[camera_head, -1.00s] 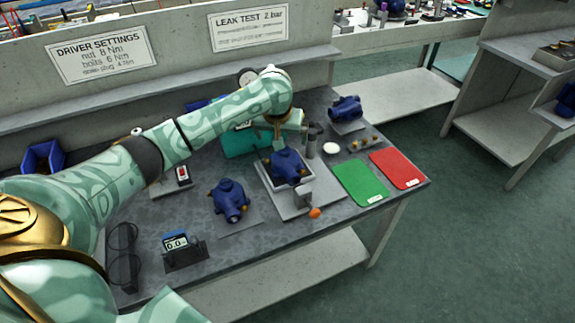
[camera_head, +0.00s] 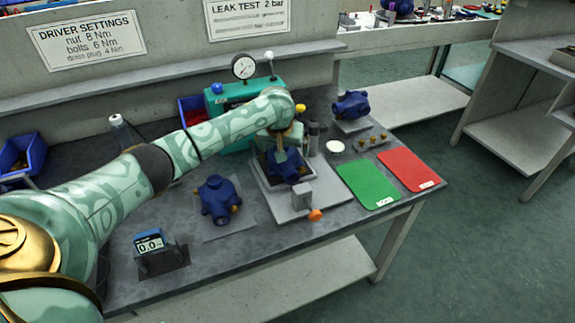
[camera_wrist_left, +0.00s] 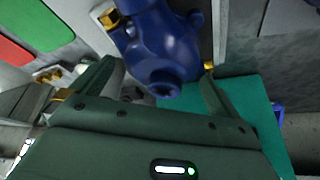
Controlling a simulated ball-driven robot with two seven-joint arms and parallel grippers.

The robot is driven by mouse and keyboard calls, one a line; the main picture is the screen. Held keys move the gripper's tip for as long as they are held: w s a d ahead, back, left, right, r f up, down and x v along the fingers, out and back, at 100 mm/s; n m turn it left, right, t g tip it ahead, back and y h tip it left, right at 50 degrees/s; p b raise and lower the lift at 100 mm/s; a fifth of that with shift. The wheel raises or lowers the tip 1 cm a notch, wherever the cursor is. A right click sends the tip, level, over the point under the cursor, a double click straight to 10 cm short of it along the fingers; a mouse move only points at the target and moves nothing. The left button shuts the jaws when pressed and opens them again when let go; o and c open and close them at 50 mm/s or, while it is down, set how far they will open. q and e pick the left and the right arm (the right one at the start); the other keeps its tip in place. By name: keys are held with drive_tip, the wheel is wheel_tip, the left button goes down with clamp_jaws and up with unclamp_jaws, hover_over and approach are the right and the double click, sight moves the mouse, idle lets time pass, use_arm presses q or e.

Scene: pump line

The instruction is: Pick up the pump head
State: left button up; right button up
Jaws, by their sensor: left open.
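A dark blue pump head (camera_head: 289,171) with brass fittings sits in the grey fixture (camera_head: 307,199) at the middle of the bench. My left gripper (camera_head: 282,155) is directly over it, partly hiding its top. In the left wrist view the pump head (camera_wrist_left: 165,45) lies between the open fingers of my left gripper (camera_wrist_left: 155,78). I cannot tell whether the fingers touch it. A second blue pump body (camera_head: 217,199) stands on a plate to the left, and a third (camera_head: 351,105) stands at the back right. My right gripper is out of view.
A teal leak-test box (camera_head: 232,103) with a gauge (camera_head: 244,66) stands behind my arm. An orange knob (camera_head: 315,215) is at the fixture's front. Green (camera_head: 368,184) and red (camera_head: 408,169) mats lie to the right. A small display (camera_head: 150,245) stands front left.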

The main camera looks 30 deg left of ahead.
use_arm(q)
drive_tip(key=shift+b+x, duration=0.35)
drive_tip(key=shift+x, duration=0.9)
drive_tip(key=shift+s+r, duration=0.15)
drive_tip(key=shift+r, duration=0.15)
drive_tip(key=shift+c, duration=0.3)
drive_tip(key=c, duration=1)
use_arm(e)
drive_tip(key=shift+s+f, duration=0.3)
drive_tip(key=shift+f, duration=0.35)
use_arm(q)
drive_tip(key=shift+r, duration=0.15)
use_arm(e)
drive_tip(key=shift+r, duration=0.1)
